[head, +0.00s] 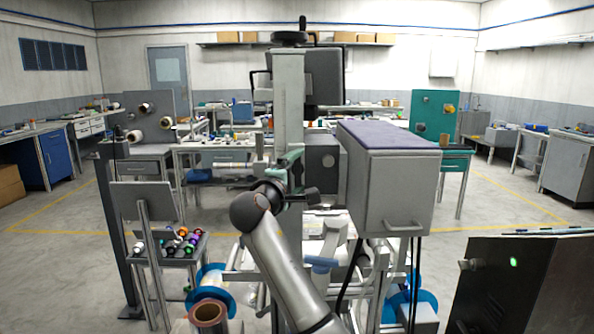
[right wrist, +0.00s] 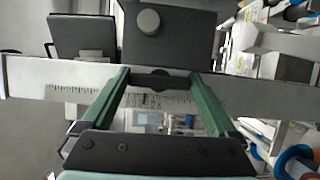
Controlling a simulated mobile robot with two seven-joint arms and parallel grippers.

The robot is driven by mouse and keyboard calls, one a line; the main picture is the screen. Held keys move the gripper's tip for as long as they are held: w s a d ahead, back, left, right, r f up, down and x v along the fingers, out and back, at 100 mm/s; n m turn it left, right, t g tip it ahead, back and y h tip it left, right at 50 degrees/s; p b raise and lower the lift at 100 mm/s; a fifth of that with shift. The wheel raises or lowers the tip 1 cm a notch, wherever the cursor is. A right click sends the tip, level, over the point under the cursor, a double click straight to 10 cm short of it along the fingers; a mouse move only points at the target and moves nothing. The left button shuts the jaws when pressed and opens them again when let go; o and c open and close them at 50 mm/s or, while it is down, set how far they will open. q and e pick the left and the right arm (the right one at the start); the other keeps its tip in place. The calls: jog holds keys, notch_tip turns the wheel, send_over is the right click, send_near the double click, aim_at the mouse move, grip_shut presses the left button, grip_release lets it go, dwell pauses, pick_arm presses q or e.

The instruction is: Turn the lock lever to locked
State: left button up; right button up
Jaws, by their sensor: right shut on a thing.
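In the head view my right gripper (head: 292,164) reaches up to the grey upright column (head: 289,95) of the machine in the middle. In the right wrist view the green fingers of this gripper (right wrist: 160,77) stand on both sides of a small dark piece on the column (right wrist: 45,76), which carries a ruler scale. This dark piece, which looks like the lock lever (right wrist: 152,82), lies between the fingertips, and the gripper is shut on it. The lever's locked or unlocked marking cannot be read. In the head view the lever is hidden by the gripper and arm. My left gripper is not in view.
A large grey box with a purple top (head: 392,134) stands close to the right of the column. A small stand with colourful spools (head: 180,243) is at the left. Blue-rimmed reels (head: 207,277) sit low by my arm. A dark cabinet (head: 525,285) fills the lower right.

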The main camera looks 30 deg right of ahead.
dwell(0.6)
jog(key=o, duration=1)
jog(key=shift+a, duration=0.1)
jog(key=b+v, duration=0.1)
jog(key=v, duration=1.1)
jog(key=shift+s, duration=0.2)
jog(key=shift+a, duration=0.15)
